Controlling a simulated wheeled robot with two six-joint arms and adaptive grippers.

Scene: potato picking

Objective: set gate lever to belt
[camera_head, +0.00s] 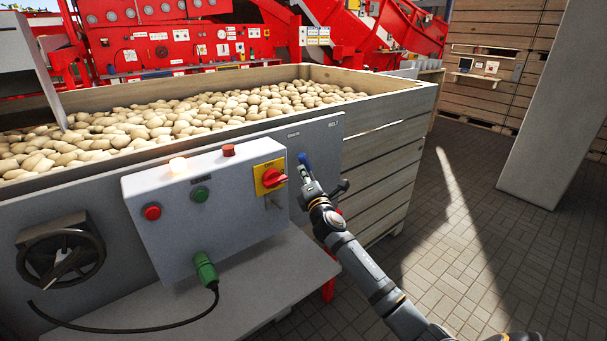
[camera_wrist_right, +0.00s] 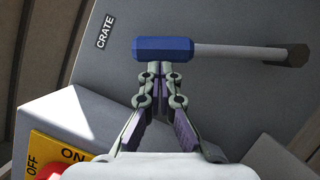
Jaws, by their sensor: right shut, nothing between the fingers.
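The gate lever has a blue grip (camera_head: 304,160) and stands on the grey panel, its grip nearer the CRATE label (camera_head: 292,134) than the BELT label (camera_head: 336,125). In the right wrist view the blue grip (camera_wrist_right: 165,48) lies across the top, with a grey rod (camera_wrist_right: 240,52) running right to a dark pivot (camera_wrist_right: 298,55). My right gripper (camera_head: 307,177) is shut and empty, its tips right beside the grip; I cannot tell whether they touch it. The CRATE label also shows in the wrist view (camera_wrist_right: 106,31). My left gripper is out of view.
A grey control box (camera_head: 205,225) with a red switch (camera_head: 273,178) on a yellow plate stands just left of the lever. A green plug (camera_head: 206,272) and a handwheel (camera_head: 60,262) are further left. A wooden crate of potatoes (camera_head: 415,100) is behind. The floor at right is clear.

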